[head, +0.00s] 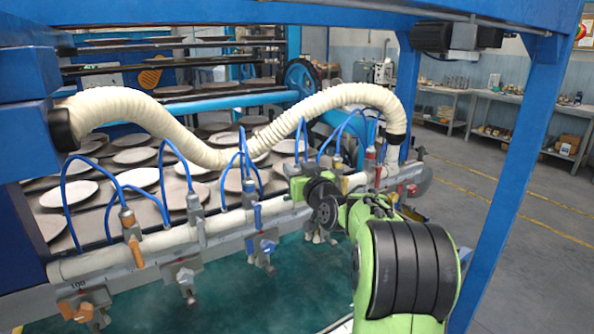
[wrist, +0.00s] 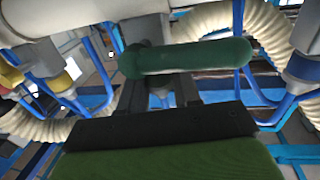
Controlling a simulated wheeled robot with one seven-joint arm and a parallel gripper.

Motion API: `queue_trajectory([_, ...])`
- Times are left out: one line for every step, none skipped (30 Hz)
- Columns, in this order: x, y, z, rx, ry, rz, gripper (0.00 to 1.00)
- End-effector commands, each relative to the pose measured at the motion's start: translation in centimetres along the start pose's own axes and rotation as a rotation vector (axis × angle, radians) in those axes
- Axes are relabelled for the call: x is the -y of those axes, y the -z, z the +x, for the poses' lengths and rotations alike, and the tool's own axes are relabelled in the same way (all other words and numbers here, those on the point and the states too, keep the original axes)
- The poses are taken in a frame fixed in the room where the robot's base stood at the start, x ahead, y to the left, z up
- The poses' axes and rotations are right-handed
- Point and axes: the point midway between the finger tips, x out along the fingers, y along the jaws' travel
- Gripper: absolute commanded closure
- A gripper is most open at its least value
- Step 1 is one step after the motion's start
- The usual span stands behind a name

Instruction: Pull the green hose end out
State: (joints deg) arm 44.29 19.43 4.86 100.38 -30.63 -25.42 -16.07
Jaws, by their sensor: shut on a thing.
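The green hose end shows in the wrist view as a dark green rounded bar (wrist: 190,57) lying across the tips of my fingers. In the head view it is a small green piece (head: 297,189) at the pale horizontal pipe. My gripper (head: 306,188) reaches it from the right along the front of the pipe. In the wrist view my gripper (wrist: 160,82) is shut on the green piece. The fingers partly hide where it meets its fitting, so I cannot tell how far it sits in it.
The pale pipe (head: 225,223) carries several valves with blue hoses. A blue-handled valve (head: 257,216) stands left of my gripper. A thick cream corrugated hose (head: 215,155) arches above. A blue post (head: 520,180) stands on the right. Plates lie on racks behind.

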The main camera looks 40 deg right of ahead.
Motion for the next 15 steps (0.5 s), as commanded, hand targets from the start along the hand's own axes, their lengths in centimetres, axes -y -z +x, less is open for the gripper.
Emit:
queue_trajectory([0.0, 0.0, 0.0, 0.000, 0.000, 0.000, 1.00])
queue_trajectory([0.0, 0.0, 0.0, 0.000, 0.000, 0.000, 1.00])
queue_trajectory([0.0, 0.0, 0.0, 0.000, 0.000, 0.000, 1.00])
queue_trajectory([0.0, 0.0, 0.0, 0.000, 0.000, 0.000, 1.00])
queue_trajectory([0.0, 0.1, 0.0, 0.000, 0.000, 0.000, 1.00])
queue_trajectory([0.0, 0.4, 0.0, -0.001, 0.001, -0.001, 1.00])
queue_trajectory([0.0, 0.8, 0.0, -0.001, 0.001, -0.002, 1.00])
queue_trajectory([0.0, 1.2, 0.0, -0.002, 0.000, -0.003, 1.00])
queue_trajectory([0.0, 1.7, 0.0, -0.003, 0.000, -0.004, 1.00])
queue_trajectory([0.0, 2.1, 0.0, -0.002, 0.000, -0.003, 1.00])
queue_trajectory([0.0, 2.4, 0.0, -0.002, 0.000, -0.003, 1.00])
queue_trajectory([0.0, 2.6, 0.0, -0.002, -0.001, -0.002, 1.00])
queue_trajectory([0.0, 2.6, 0.0, -0.002, -0.001, -0.002, 1.00])
queue_trajectory([0.0, 2.6, 0.0, -0.002, -0.001, -0.002, 1.00])
queue_trajectory([0.0, 2.6, 0.0, -0.003, -0.001, -0.002, 1.00])
